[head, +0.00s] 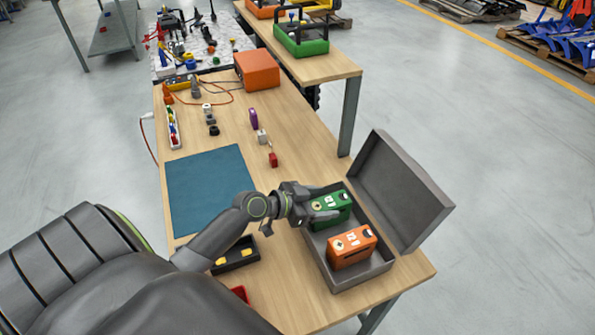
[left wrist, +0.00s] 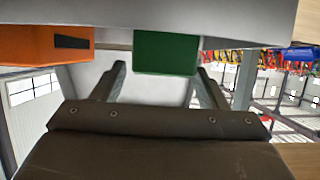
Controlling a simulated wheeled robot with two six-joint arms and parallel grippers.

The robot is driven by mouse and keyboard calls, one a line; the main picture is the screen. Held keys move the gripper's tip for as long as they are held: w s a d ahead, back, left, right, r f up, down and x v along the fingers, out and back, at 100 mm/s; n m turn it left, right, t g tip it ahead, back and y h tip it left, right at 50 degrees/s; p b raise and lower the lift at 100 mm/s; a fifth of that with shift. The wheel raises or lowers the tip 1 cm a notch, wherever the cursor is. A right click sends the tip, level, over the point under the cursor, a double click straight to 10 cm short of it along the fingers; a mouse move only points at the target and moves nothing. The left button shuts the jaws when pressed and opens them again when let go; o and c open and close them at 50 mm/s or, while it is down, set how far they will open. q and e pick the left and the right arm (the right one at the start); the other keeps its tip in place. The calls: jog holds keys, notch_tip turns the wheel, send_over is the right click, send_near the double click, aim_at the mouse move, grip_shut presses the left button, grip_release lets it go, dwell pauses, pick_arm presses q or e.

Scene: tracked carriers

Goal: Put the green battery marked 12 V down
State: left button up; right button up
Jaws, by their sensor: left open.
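The green battery (head: 333,206) stands upright in the far part of an open grey case (head: 346,282). Its marking is too small to read. In the left wrist view, the green battery (left wrist: 166,52) shows between the two finger ends, with a gap on each side. My left gripper (head: 322,206) is open at the left side of the battery and hides part of it. Its two fingers also show in the left wrist view (left wrist: 161,78). My right gripper is not in view.
An orange battery (head: 351,247) stands in the near part of the case. The raised grey lid (head: 395,190) is on the right. A teal mat (head: 210,188) lies bare on the table. A black tray (head: 236,257) sits near my left arm.

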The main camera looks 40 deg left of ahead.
pick_arm(q)
jog(key=b+v, duration=0.1)
jog(key=v, duration=0.8)
jog(key=shift+b, duration=0.4)
jog(key=shift+s, duration=0.1)
